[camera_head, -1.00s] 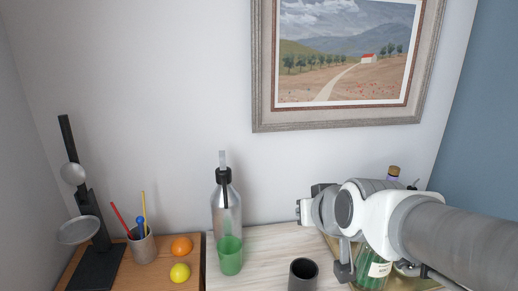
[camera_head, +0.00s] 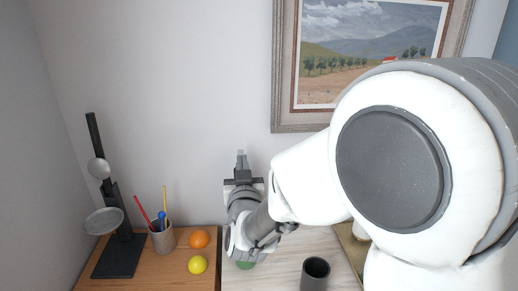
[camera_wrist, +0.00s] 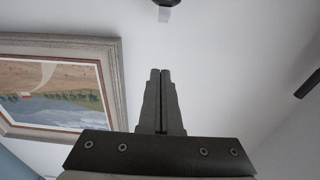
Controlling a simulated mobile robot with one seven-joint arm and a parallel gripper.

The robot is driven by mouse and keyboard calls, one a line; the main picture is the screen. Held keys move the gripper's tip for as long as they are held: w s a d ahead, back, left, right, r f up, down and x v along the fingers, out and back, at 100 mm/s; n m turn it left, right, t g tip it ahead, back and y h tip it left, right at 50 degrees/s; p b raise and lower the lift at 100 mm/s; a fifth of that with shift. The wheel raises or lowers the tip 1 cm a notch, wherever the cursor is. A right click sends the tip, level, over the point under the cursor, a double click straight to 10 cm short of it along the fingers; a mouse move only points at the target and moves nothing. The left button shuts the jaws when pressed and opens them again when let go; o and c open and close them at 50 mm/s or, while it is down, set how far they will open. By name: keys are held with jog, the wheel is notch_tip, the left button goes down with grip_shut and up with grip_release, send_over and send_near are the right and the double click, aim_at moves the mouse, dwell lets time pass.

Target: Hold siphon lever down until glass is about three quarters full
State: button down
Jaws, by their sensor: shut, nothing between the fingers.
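The siphon is mostly hidden behind my arm in the head view; its light grey lever (camera_head: 241,154) shows above my gripper (camera_head: 242,169), and a bit of its green lower part (camera_head: 245,265) shows below. In the wrist view, the picture is upside down: the lever (camera_wrist: 164,15) and dark head (camera_wrist: 166,2) show at the top edge. My gripper (camera_wrist: 160,71) is shut and empty, its fingertips apart from the lever in that view. A dark tumbler, likely the glass (camera_head: 315,270), stands on the pale board to the right of the siphon; its fill level cannot be told.
Left are a dark stand with a metal dish (camera_head: 104,221), a cup of coloured sticks (camera_head: 162,237), an orange (camera_head: 199,239) and a lemon (camera_head: 198,265). A framed painting (camera_head: 370,55) hangs on the wall behind. My arm hides the right side of the counter.

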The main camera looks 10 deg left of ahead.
jog(key=shift+w, duration=0.15)
jog(key=p, duration=0.3)
send_over(241, 153)
jog(key=v, duration=0.4)
jog(key=shift+d+r, duration=0.1)
jog(key=shift+r, duration=0.35)
jog(key=shift+w+f, duration=0.15)
jog(key=shift+f, duration=0.4)
jog(key=shift+w+f, duration=0.2)
jog(key=shift+f, duration=0.35)
jog(key=shift+w+a+f, duration=0.1)
jog(key=shift+f, duration=0.35)
jog(key=shift+w+a+f, duration=0.1)
jog(key=shift+w+f, duration=0.05)
jog(key=shift+f, duration=0.3)
